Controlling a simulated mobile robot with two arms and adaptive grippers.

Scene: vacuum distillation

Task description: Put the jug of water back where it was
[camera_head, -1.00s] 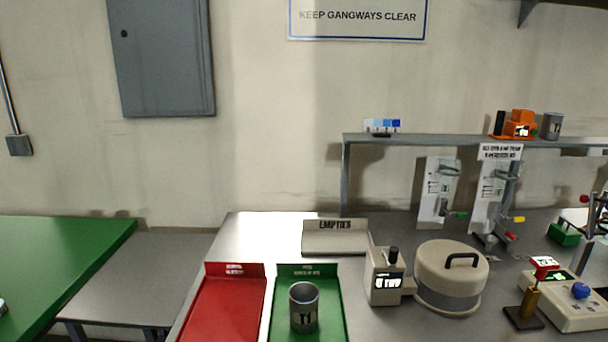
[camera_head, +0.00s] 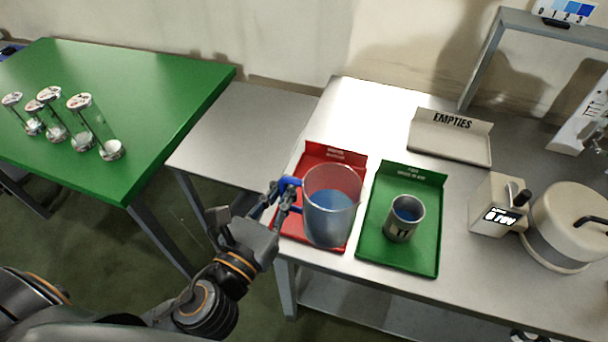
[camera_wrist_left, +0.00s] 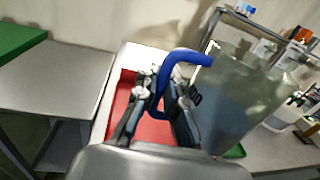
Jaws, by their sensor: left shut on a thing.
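The jug of water (camera_head: 331,212) is a clear, wide vessel with bluish water and a blue handle (camera_head: 288,184). My left gripper (camera_head: 283,196) is shut on the handle from the left. In the head view the jug appears in front of the red tray (camera_head: 341,158); I cannot tell whether its base touches anything. In the left wrist view the blue handle (camera_wrist_left: 171,80) is between the fingers, and the clear jug body (camera_wrist_left: 232,100) is to the right.
A green tray (camera_head: 428,240) right of the red one holds a grey cup (camera_head: 404,218). A beige EMPTIES tray (camera_head: 455,139) and a pump-like device (camera_head: 497,207) stand beyond. A green table (camera_head: 150,75) with several glass cylinders is at left; a grey bench (camera_head: 235,130) lies between.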

